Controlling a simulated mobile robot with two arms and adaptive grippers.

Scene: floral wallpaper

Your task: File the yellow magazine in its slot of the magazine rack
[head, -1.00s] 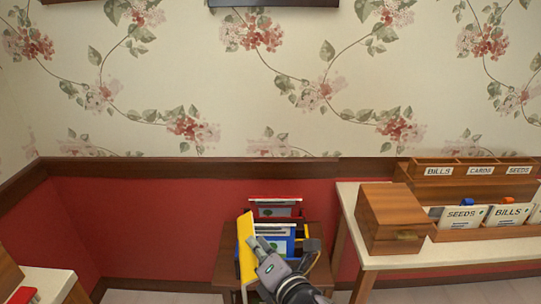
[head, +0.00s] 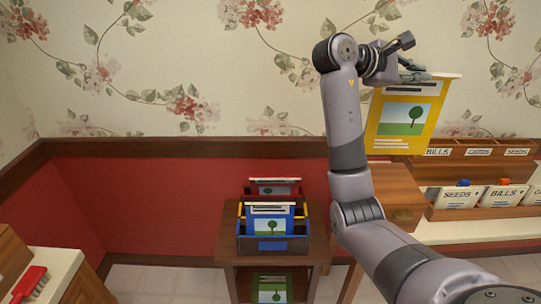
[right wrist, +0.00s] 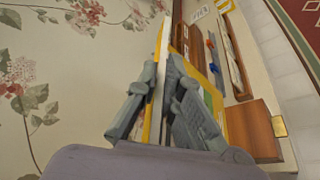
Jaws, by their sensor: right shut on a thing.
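The yellow magazine (head: 398,142), with a tree picture on its cover, hangs upright in the air at the right of the head view. My right gripper (head: 416,74) is shut on its top edge; in the right wrist view the magazine (right wrist: 158,48) shows edge-on between the fingers (right wrist: 163,72). The magazine rack (head: 272,244) stands lower left, apart from the magazine. Its blue front section holds a blue magazine (head: 271,228). A red magazine (head: 275,189) stands at the back. Yellow rack edges (head: 300,222) show between them, with no magazine visible there. My left gripper is out of view.
The rack stands on a small wooden side table (head: 317,245), with a green magazine (head: 272,290) below. A right-hand table bears a wooden box (head: 400,190) and card organisers (head: 480,212). A red brush (head: 30,284) lies on the left-hand table.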

